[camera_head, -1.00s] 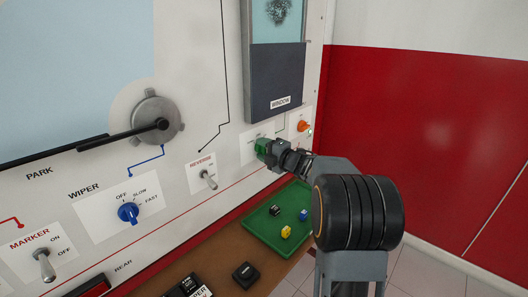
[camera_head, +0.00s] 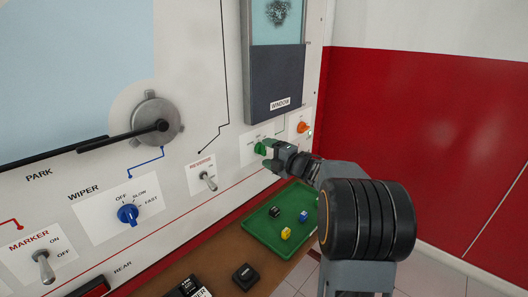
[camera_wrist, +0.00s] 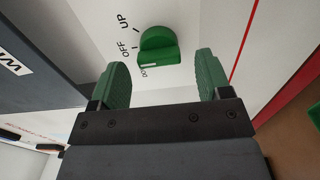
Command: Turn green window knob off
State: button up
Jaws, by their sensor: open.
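The green window knob (camera_wrist: 158,46) is on the white panel in the wrist view, beside the printed words OFF and UP. Its white marker is near a partly hidden label at its lower left, away from OFF. It also shows in the head view (camera_head: 260,149), below the dark window unit. My gripper (camera_wrist: 163,85) is open and empty, with its green-padded fingers on either side of and short of the knob, not touching it. In the head view my gripper (camera_head: 268,155) is just right of the knob and partly overlaps its surroundings.
An orange knob (camera_head: 302,127) is right of the green one. The reverse toggle (camera_head: 208,181) and blue wiper knob (camera_head: 128,213) are to the left. A green tray (camera_head: 262,232) with small cubes lies on the shelf below. A red wall stands at right.

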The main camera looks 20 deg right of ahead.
jog(key=v, duration=1.1)
jog(key=shift+s, duration=0.1)
